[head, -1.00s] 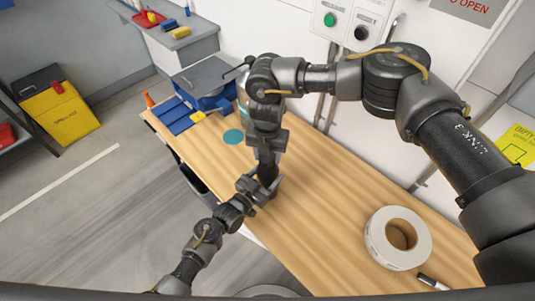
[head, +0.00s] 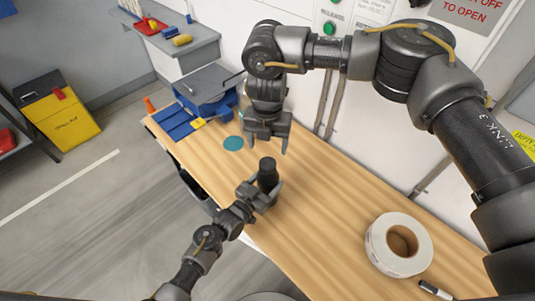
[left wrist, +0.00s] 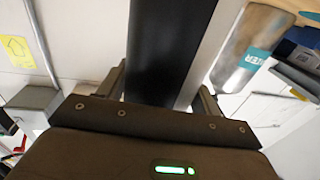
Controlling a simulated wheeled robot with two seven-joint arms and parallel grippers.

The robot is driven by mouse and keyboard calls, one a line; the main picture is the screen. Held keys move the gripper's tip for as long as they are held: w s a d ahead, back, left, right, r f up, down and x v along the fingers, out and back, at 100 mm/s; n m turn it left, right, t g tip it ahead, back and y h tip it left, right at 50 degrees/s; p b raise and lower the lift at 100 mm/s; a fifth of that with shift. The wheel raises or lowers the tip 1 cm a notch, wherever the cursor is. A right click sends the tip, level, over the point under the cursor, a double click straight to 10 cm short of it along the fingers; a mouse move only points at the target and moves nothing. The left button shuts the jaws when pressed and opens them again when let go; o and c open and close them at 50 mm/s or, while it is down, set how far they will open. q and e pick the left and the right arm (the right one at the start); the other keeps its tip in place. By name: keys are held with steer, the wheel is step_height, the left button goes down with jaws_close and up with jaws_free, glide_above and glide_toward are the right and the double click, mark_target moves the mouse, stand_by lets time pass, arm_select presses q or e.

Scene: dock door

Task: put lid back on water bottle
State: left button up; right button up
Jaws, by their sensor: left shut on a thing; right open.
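The lid (head: 268,168), a black cylinder, stands upright in my left gripper (head: 264,190), above the wooden workbench near its front edge. In the left wrist view the black lid (left wrist: 158,50) fills the space between the fingers, with a lighter grey side. My right gripper (head: 267,146) is open, empty and pointing down, just above and beyond the lid, apart from it. The water bottle (left wrist: 246,45), silver with a teal label, shows in the left wrist view. In the head view it is mostly or wholly hidden behind my right arm.
A teal disc (head: 233,143) lies on the workbench (head: 330,205) left of my right gripper. A white tape roll (head: 398,245) and a marker (head: 434,289) lie at the near right. The bench middle is clear.

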step_height(320, 180, up, 4)
steer(key=shift+f, duration=0.15)
arm_select(q)
steer(key=o, duration=2)
steer(key=shift+c, duration=0.2)
steer(key=b+v, duration=0.2)
steer(key=v, duration=0.8)
steer(key=shift+s+a, duration=0.3)
arm_select(e)
steer(key=shift+f, duration=1.05)
